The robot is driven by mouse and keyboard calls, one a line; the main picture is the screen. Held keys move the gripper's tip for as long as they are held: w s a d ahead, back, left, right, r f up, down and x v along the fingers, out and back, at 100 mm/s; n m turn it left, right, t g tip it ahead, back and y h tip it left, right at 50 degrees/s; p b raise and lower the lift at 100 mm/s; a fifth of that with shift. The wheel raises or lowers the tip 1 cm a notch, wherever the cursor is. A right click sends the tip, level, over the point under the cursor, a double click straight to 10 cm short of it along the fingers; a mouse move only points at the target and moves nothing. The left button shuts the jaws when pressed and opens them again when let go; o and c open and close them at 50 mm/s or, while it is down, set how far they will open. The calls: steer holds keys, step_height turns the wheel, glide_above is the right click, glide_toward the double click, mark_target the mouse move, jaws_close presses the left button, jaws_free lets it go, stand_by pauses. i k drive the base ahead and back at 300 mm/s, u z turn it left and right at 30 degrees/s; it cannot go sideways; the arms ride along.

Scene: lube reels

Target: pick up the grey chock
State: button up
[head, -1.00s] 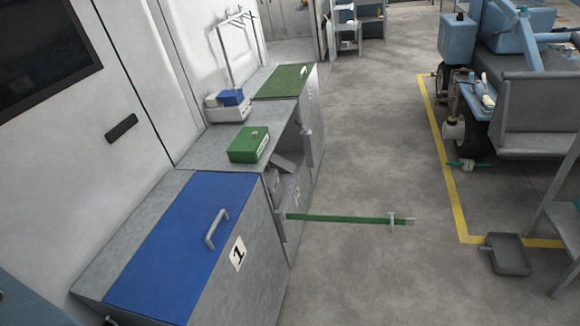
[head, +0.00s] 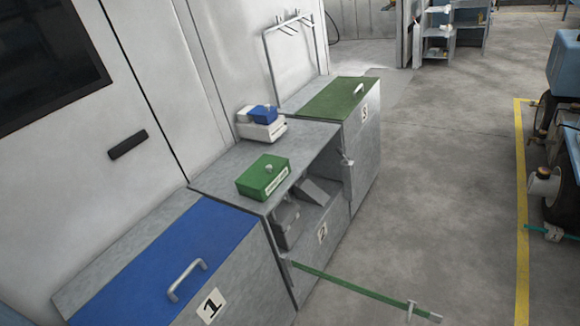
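A grey wedge-shaped piece (head: 316,191), which looks like the grey chock, sits inside the open front of the middle cabinet (head: 322,150), marked 2. Another dark grey blocky shape (head: 288,218) is left of it in the same opening; I cannot tell exactly what it is. The cabinet's top and side walls hide part of the inside. My gripper is not in view, so its state does not show.
A green box (head: 263,177) and a white-and-blue stack (head: 261,122) stand on the middle cabinet. Blue-lidded cabinet 1 (head: 165,262) and green-lidded cabinet 3 (head: 340,98) flank it. A thin green panel or bar (head: 350,286) juts out low in front.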

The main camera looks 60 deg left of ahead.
mark_target(304, 190)
steer(key=u, duration=0.6)
steer(key=i, duration=1.1)
steer(key=u, duration=0.85)
steer(key=k, duration=0.8)
steer(key=u, duration=0.2)
steer(key=i, duration=0.85)
steer(key=z, duration=0.1)
